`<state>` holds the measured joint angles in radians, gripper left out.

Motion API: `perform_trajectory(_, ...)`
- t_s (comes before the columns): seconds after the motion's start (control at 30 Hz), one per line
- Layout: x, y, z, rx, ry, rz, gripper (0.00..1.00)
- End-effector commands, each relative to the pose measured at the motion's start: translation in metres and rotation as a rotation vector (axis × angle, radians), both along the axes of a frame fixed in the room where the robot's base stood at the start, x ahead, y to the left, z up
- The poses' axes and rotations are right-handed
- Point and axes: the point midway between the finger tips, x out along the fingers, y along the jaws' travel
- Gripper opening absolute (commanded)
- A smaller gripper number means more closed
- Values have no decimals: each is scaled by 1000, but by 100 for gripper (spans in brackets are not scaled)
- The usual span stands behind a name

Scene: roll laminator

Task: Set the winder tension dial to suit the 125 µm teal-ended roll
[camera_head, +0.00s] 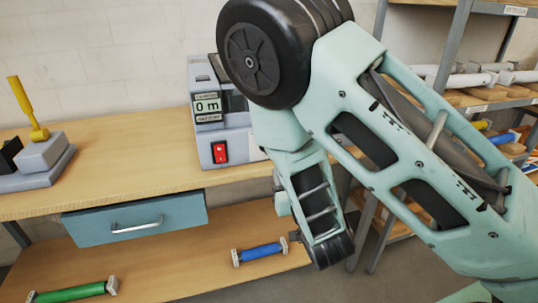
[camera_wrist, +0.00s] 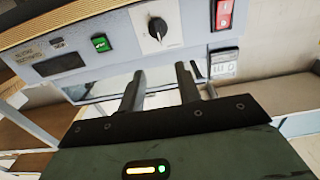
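A round dial (camera_wrist: 158,28) with a dark knob and a pale pointer line sits on the light front panel of the machine in the wrist view, where the picture is turned over. My gripper (camera_wrist: 160,70) is open and empty, its two dark fingers apart from each other and below the dial in the picture. I cannot tell how far they are from the panel. The dial's scale marks are too small to read. In the head view the machine (camera_head: 207,125) stands on the bench, and my arm hides its right part and the dial. I cannot pick out a teal-ended roll.
Near the dial are a green switch (camera_wrist: 101,43), a dark window (camera_wrist: 58,65) and a red switch (camera_wrist: 224,14). The counter (camera_head: 207,105) reads 0 m. A yellow-handled lever (camera_head: 33,110) stands at left. Green (camera_head: 72,292) and blue (camera_head: 262,252) rolls lie on the lower shelf.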

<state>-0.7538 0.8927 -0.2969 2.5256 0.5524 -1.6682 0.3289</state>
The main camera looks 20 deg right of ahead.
Motion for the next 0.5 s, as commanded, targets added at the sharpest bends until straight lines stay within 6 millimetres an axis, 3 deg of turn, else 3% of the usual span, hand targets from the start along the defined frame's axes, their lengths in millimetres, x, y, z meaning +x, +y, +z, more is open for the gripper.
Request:
perform_trajectory(0.03, 3, 1, -7, 4, -3, -1, 34)
perform_trajectory(0.5, 24, 1, -7, 3, -2, 0, 34)
